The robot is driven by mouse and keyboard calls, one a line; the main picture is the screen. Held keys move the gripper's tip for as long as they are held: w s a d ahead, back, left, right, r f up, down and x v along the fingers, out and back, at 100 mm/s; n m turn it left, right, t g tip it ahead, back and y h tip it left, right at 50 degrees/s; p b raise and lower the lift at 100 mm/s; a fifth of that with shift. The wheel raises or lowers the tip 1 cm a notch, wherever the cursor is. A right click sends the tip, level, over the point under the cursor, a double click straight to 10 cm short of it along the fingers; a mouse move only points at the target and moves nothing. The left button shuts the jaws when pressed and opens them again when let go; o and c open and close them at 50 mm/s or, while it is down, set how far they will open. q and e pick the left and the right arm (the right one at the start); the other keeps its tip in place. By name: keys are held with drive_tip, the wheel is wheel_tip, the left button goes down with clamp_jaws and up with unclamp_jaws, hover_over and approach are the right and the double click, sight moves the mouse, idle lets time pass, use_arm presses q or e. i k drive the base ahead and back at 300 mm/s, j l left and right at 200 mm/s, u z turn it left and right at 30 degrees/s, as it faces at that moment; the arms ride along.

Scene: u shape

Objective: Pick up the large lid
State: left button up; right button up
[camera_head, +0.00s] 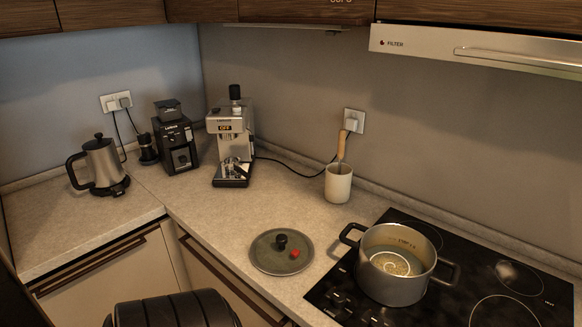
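The large lid (267,258) is a round, grey-green disc with a black knob (281,241) and a small red part (295,254) on top. It lies flat on the counter, left of the hob. A grey pot (396,284) with two dark side handles stands uncovered on the hob, to the right of the lid. Neither gripper is in view. A dark ribbed shape at the bottom edge, below the lid, may be part of my own body; I cannot tell.
The black hob (455,305) fills the lower right. A white crock (338,183) with a wooden-handled utensil stands behind the lid. A coffee machine (232,140), a grinder (177,146) and a kettle (102,165) stand further left. Counter around the lid is clear. A range hood (480,50) hangs above.

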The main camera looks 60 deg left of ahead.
sight(270, 252)
drive_tip(key=u, duration=1.95)
drive_tip(key=j+z, duration=0.2)
drive_tip(key=j, duration=1.05)
